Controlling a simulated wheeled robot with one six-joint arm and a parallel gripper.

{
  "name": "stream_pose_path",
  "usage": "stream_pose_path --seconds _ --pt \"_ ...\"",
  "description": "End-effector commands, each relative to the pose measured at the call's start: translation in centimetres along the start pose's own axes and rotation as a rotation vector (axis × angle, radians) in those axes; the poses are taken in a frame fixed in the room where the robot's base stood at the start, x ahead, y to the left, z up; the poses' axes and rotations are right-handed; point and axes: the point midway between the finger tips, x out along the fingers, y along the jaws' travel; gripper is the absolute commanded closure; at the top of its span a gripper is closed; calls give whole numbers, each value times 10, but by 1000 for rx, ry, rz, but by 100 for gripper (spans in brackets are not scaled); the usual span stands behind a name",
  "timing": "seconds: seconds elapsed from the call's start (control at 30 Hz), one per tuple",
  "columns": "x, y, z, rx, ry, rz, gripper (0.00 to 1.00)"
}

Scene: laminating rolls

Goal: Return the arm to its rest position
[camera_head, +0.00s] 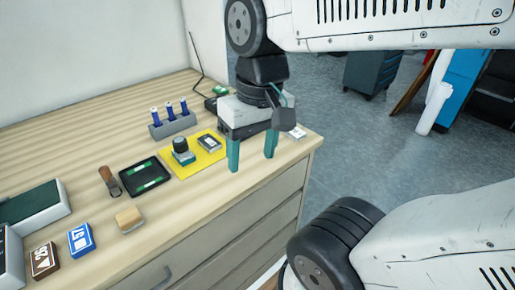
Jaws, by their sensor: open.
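My gripper (252,158) hangs from my white arm, pointing down over the right end of the wooden workbench (95,130). Its two teal fingers are spread apart with nothing between them. The fingertips appear above or near the bench's front right edge; their exact height is hard to tell. The gripper and wrist hide part of the bench's right corner.
A yellow mat (206,163) with a dark-knobbed device (182,151) lies left of the gripper. A blue-topped holder (172,124), a black tray (145,178) and small boxes (80,240) stand further left. Open grey floor (385,140) lies right of the bench.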

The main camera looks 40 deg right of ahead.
Motion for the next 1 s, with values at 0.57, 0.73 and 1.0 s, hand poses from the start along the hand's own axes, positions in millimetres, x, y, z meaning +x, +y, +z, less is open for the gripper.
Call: stream_pose_path --seconds 0.57,0.73,1.0 --pt "-2 10 14 -130 75 79 41" --pt "-2 10 14 -130 75 79 41" --pt "-2 10 14 -130 75 79 41"
